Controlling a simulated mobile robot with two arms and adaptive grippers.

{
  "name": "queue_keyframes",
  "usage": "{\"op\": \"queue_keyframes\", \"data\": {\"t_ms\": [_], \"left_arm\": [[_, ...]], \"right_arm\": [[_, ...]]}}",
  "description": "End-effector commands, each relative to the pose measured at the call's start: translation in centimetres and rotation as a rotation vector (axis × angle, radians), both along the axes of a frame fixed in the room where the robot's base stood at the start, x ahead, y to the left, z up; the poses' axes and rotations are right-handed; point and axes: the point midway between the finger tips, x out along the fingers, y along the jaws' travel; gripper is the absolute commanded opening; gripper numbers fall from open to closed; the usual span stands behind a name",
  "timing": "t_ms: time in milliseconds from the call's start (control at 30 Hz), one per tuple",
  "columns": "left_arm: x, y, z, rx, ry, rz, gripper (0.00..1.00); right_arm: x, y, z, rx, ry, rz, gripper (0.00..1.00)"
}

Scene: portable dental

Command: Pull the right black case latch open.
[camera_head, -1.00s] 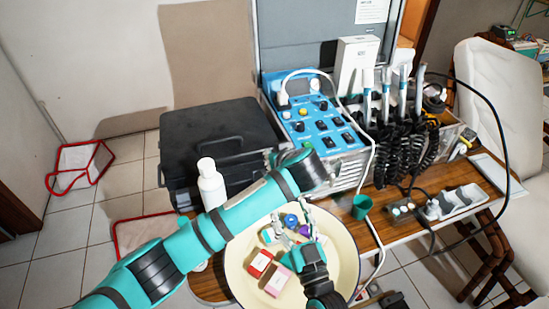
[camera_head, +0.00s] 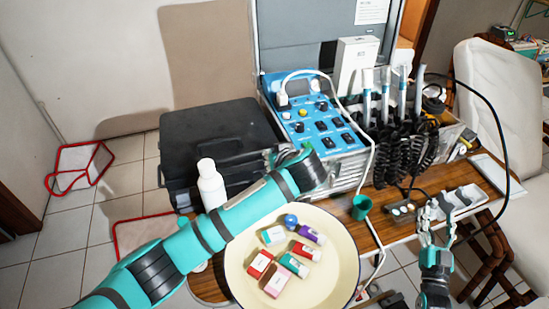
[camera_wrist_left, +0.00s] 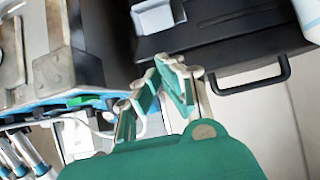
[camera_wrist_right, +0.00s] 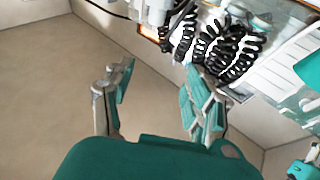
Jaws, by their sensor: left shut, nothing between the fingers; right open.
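The black case (camera_head: 215,140) lies closed at the left, behind my left forearm. Its front with a black handle (camera_wrist_left: 250,82) shows in the left wrist view. A light grey block (camera_wrist_left: 157,15) sits at the case's front edge there; I cannot tell whether it is the right latch. In the head view the latch is hidden. My left gripper (camera_head: 275,154) is shut and empty by the case's right front corner; its fingertips (camera_wrist_left: 172,64) appear close to the case front, contact unclear. My right gripper (camera_head: 436,208) is open and empty, over the right side of the table.
The blue control unit (camera_head: 312,125) stands right of the case, close to my left gripper. A white bottle (camera_head: 211,186) stands before the case. A cream basin (camera_head: 335,270) holds several small boxes and bottles. Coiled black hoses (camera_head: 405,150) and a green cup (camera_head: 361,206) stand near my right gripper.

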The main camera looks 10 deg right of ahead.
Motion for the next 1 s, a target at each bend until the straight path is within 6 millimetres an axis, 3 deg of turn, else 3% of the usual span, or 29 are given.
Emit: {"op": "queue_keyframes", "data": {"t_ms": [33,167,200,367,533,667,800,900,1000], "left_arm": [[0.0,0.0,0.0,0.0,0.0,0.0,0.0],[0.0,0.0,0.0,0.0,0.0,0.0,0.0],[0.0,0.0,0.0,0.0,0.0,0.0,0.0],[0.0,0.0,0.0,0.0,0.0,0.0,0.0],[0.0,0.0,0.0,0.0,0.0,0.0,0.0],[0.0,0.0,0.0,0.0,0.0,0.0,0.0],[0.0,0.0,0.0,0.0,0.0,0.0,0.0],[0.0,0.0,0.0,0.0,0.0,0.0,0.0],[0.0,0.0,0.0,0.0,0.0,0.0,0.0]], "right_arm": [[-1.4,-1.9,-0.5,0.015,-0.004,-0.035,0.56],[-5.0,-6.3,-1.1,0.048,-0.032,-0.119,0.56],[-5.2,-6.4,-2.2,0.064,-0.015,-0.122,0.56],[-4.0,-3.0,-9.0,0.123,0.18,-0.068,0.56],[-4.4,1.4,-17.2,0.179,0.418,0.0,0.56],[-6.5,6.4,-24.9,0.216,0.66,0.077,0.56],[-11.9,13.1,-33.9,0.231,0.99,0.19,0.56],[-17.5,17.4,-39.0,0.218,1.225,0.273,0.56],[-23.4,20.6,-42.6,0.187,1.439,0.35,0.56]]}}
